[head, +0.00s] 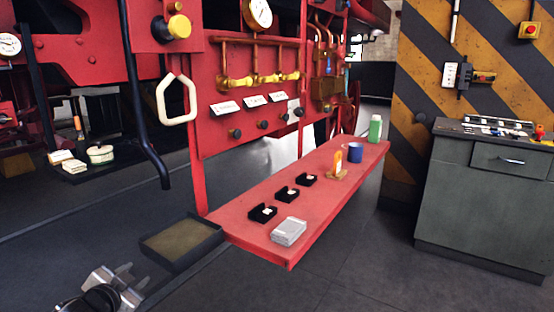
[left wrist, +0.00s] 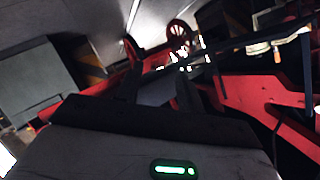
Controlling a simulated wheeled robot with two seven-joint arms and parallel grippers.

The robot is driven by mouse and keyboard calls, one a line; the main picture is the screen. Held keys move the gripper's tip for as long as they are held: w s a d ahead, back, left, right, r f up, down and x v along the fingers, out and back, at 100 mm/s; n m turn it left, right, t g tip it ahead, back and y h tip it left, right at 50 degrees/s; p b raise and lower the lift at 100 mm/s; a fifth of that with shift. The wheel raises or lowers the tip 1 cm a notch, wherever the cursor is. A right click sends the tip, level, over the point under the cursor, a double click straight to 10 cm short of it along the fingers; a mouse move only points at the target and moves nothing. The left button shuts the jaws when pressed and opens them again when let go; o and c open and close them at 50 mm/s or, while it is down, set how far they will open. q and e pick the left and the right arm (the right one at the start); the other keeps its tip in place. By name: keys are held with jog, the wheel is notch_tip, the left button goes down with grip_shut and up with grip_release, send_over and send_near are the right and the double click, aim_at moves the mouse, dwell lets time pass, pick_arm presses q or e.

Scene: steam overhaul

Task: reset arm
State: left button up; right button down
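My left gripper (head: 132,276) shows at the bottom left of the head view, low above the floor and in front of the dark tray. Its two fingers stand apart with nothing between them. In the left wrist view the dark fingers of the left gripper (left wrist: 158,88) also stand apart, with only distant red machinery behind them. My right arm and gripper are in neither view.
A red bench (head: 255,228) holds a grey box (head: 289,231), several small black holders, a blue mug (head: 355,153) and a green bottle (head: 375,128). A dark tray (head: 182,243) lies left of it. A grey cabinet (head: 480,195) stands right. Floor between is clear.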

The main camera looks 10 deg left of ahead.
pick_arm(q)
jog(key=s+d+f+g+h, duration=0.1)
jog(key=s+d+f+h, duration=0.1)
jog(key=s+d+f, duration=0.45)
jog(key=s+d+f+g+h, duration=0.1)
jog(key=s+d+f, duration=0.25)
jog(key=d, duration=0.55)
jog(key=s+d+r+n+h, duration=0.1)
jog(key=s+d+n+h, duration=0.2)
jog(key=s+d, duration=0.9)
jog(key=shift+s+d+r+n+g+p, duration=0.25)
jog(key=shift+d+g+p, duration=0.2)
jog(key=shift+d, duration=0.35)
